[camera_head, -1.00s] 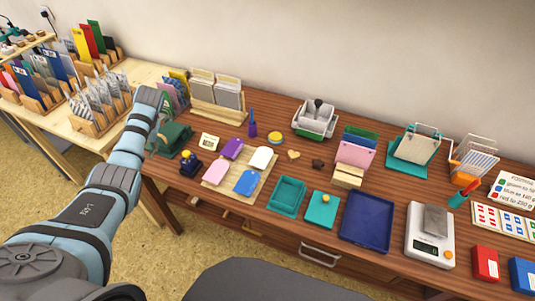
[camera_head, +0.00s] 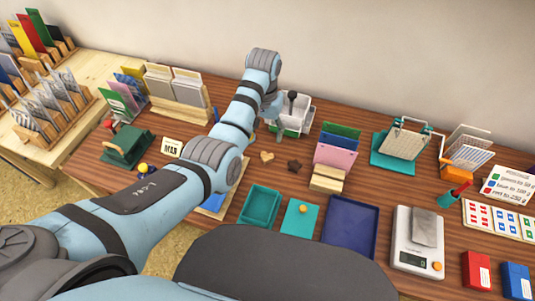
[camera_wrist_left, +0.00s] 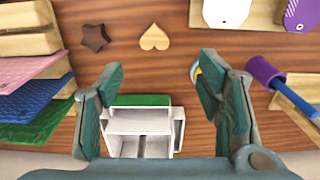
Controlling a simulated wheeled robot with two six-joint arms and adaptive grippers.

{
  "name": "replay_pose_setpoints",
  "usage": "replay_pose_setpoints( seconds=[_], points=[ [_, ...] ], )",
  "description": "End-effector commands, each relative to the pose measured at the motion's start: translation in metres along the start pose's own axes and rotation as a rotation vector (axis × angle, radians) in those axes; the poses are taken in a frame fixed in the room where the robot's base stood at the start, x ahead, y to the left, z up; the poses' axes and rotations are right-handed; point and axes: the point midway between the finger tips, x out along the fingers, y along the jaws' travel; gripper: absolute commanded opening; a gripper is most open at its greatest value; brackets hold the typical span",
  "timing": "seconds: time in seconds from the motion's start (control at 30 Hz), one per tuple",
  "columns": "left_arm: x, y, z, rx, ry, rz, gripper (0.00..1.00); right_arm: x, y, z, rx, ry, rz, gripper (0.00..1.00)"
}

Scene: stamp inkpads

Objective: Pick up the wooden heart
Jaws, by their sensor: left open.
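The wooden heart (camera_head: 267,157) is a small, flat, light-wood shape lying on the brown table. It also shows near the top of the left wrist view (camera_wrist_left: 155,38), beyond the fingertips. My left gripper (camera_wrist_left: 160,82) is open and empty, with one finger on each side of that view. In the head view the left gripper (camera_head: 267,124) hangs above the table, just behind the heart, partly hidden by my own arm. It does not touch the heart. My right gripper is not in view.
A dark star-shaped piece (camera_head: 294,166) lies beside the heart. A white container (camera_head: 292,119) stands behind, under the gripper in the wrist view. Card holders with a wooden block (camera_head: 328,178) stand to the right. A teal tray (camera_head: 260,206) lies in front.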

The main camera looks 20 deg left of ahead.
Motion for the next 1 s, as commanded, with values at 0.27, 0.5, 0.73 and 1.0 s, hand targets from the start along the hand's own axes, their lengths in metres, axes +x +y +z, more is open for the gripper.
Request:
replay_pose_setpoints(
  seconds=[0.27,0.5,0.73,1.0],
  points=[
    [0.053,0.004,0.000,0.004,-0.002,0.000,0.60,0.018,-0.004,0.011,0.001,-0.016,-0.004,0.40],
    [0.097,0.006,0.001,0.001,-0.002,-0.001,0.60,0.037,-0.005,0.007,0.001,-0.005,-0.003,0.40],
    [0.098,0.006,0.001,0.000,0.000,-0.001,0.60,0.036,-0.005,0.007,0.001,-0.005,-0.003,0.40],
    [0.098,0.006,0.001,-0.001,0.000,-0.001,0.21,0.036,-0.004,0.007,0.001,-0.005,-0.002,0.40]
  ],
)
